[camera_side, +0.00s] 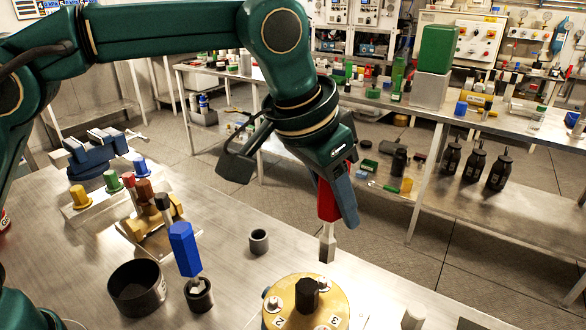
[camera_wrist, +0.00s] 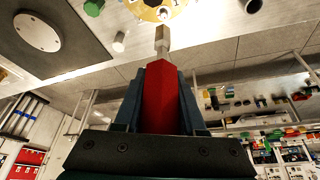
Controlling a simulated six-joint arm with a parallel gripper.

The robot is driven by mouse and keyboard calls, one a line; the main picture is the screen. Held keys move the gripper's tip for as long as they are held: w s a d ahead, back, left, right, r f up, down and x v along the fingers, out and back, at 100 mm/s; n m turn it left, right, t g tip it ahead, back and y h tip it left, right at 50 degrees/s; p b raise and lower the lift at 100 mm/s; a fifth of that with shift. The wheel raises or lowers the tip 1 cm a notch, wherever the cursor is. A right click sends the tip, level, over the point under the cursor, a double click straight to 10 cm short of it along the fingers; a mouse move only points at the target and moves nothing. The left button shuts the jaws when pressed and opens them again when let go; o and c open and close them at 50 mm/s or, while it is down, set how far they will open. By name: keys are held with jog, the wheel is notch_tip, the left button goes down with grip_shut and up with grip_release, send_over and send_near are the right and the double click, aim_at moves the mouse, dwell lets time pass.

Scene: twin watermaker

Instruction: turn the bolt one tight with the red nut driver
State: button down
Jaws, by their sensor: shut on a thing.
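My gripper (camera_side: 337,205) is shut on the red handle of the nut driver (camera_side: 327,198). The driver points down, and its metal socket (camera_side: 327,245) hangs in the air above the back right of the brass flange (camera_side: 305,318). The flange has a black hexagonal post in its middle and bolts around it, with labels 2 and 3 readable. A rear bolt (camera_side: 325,284) lies below the socket with a visible gap; its number cannot be read in the side view. The wrist view shows the red handle (camera_wrist: 160,95) between the jaws, its socket pointing at the flange (camera_wrist: 150,12).
A blue driver (camera_side: 185,248) stands in a dark cup (camera_side: 200,299) left of the flange. A wide black bin (camera_side: 136,288), an empty grey cup (camera_side: 259,241) and a rack with coloured handles (camera_side: 150,225) stand on the bench. Bare metal bench lies between them.

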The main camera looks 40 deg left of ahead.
aim_at(331, 236)
jog(key=shift+f, duration=1.8)
jog(key=shift+f, duration=1.05)
jog(key=shift+s+m+g+h, duration=0.1)
jog(key=shift+m+g+h, duration=0.25)
jog(key=shift+m, duration=0.8)
jog(key=shift+m+g+h, duration=0.15)
jog(key=shift+m+h, duration=0.3)
jog(key=shift+m, duration=0.7)
jog(key=m, duration=0.2)
jog(key=m+g+h, duration=0.1)
jog(key=m, duration=0.1)
jog(key=shift+s+d+m+g, duration=0.15)
jog(key=shift+d+m+g, duration=0.05)
jog(key=shift+m+g, duration=0.1)
jog(key=m, duration=0.2)
jog(key=m+g, duration=0.1)
jog(key=m, duration=0.1)
jog(key=shift+s+g, duration=0.15)
jog(key=shift+g, duration=0.15)
jog(key=shift+s+m+g, duration=0.2)
jog(key=shift+m+g, duration=0.7)
jog(key=shift+m, duration=1.3)
